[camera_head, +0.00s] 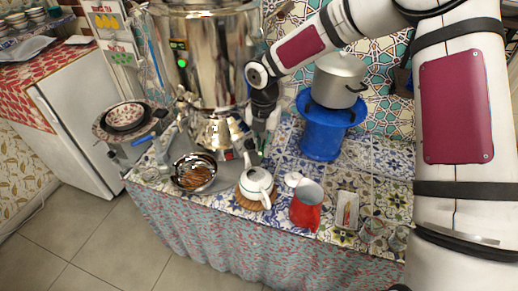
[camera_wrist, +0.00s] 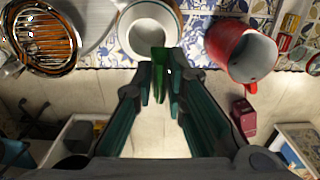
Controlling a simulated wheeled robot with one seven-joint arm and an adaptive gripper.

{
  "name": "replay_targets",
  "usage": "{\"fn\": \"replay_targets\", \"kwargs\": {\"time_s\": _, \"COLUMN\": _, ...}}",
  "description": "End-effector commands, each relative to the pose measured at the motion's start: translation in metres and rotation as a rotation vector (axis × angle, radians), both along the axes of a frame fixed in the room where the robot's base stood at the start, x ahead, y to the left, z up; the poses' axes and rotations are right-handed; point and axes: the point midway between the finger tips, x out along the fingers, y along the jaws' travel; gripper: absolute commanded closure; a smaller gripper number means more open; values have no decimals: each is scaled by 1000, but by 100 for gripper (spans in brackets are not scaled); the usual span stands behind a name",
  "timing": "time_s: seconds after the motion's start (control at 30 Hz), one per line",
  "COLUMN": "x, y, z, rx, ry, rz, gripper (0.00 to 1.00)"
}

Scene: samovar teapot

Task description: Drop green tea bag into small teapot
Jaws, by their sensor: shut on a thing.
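The small teapot (camera_head: 256,184) is white and stands on a round woven mat (camera_head: 249,204) near the table's front edge. In the wrist view its round open mouth (camera_wrist: 150,35) faces me at the top centre. My gripper (camera_head: 261,143) is above and slightly behind the teapot in the head view. In the wrist view my gripper (camera_wrist: 160,86) is shut on the green tea bag (camera_wrist: 159,62), a thin upright strip between the fingertips. The bag's tip overlaps the teapot's near rim in the picture; its height above the mouth is unclear.
A red pitcher (camera_head: 306,207) stands right of the teapot, with a small white lid-like piece (camera_head: 293,179) between them. A metal bowl of brown sticks (camera_head: 194,173) is to the left. A large samovar (camera_head: 208,60) stands behind. A blue stand (camera_head: 321,135) carries a pot (camera_head: 340,79).

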Motion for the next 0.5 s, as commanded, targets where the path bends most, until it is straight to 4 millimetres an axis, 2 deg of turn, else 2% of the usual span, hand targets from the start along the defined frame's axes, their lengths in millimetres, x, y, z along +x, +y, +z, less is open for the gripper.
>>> {"fn": "replay_targets", "kwargs": {"time_s": 0.27, "x": 1, "y": -1, "z": -12, "rx": -1, "ry": 2, "rz": -4, "gripper": 94}}
{"fn": "replay_targets", "kwargs": {"time_s": 0.5, "x": 0, "y": -1, "z": -38, "rx": -1, "ry": 3, "rz": -2, "gripper": 94}}
